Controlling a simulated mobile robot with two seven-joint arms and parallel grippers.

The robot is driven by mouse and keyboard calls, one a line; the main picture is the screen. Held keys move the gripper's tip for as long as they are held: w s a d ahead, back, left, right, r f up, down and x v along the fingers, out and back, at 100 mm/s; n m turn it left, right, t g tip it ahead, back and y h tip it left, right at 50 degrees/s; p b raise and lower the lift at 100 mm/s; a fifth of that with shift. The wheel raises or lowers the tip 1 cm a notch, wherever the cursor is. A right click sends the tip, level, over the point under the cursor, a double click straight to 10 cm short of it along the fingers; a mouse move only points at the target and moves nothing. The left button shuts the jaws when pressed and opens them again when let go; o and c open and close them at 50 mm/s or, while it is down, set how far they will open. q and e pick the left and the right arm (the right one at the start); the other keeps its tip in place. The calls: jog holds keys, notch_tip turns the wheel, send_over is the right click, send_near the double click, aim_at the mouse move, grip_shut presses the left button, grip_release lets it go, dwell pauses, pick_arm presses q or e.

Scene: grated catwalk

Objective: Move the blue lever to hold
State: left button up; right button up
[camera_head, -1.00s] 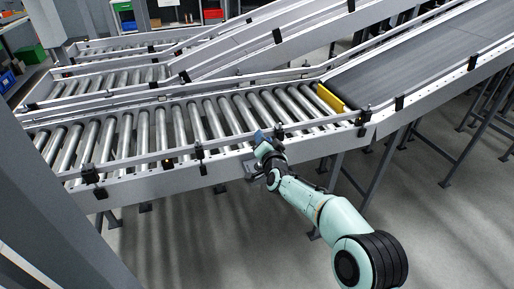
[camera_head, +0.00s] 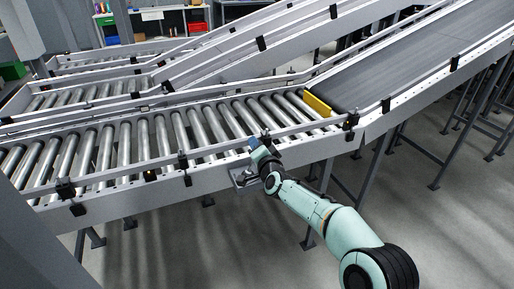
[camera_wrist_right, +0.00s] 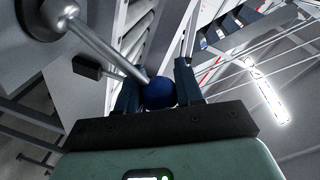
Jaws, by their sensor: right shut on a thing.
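The blue lever shows in the right wrist view as a blue ball knob (camera_wrist_right: 160,93) on a metal rod (camera_wrist_right: 105,45), which runs from a round hub (camera_wrist_right: 45,15) at the upper left. My right gripper (camera_wrist_right: 159,88) is shut on the knob, with one finger on each side of it. In the head view my right gripper (camera_head: 262,147) is at the near side rail of the roller conveyor, by a small grey bracket (camera_head: 243,178). The knob is too small to tell apart from the gripper there. No hold marking is readable. My left gripper is not in view.
A roller conveyor (camera_head: 143,139) runs across the picture, with a dark belt incline (camera_head: 400,75) at the right and a yellow plate (camera_head: 318,104) between them. Support legs (camera_head: 447,150) stand below. The grey floor (camera_head: 190,250) in front is clear.

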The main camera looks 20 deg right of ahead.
jog(key=o, duration=1)
jog(key=shift+o, duration=0.2)
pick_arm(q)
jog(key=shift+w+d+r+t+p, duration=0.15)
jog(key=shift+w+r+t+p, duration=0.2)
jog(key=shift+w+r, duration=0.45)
pick_arm(e)
jog(key=s+r, duration=0.1)
jog(key=s, duration=1.2)
jog(key=shift+s+a+r, duration=0.15)
jog(key=shift+a+r, duration=0.2)
jog(key=shift+a, duration=0.1)
jog(key=shift+f, duration=0.1)
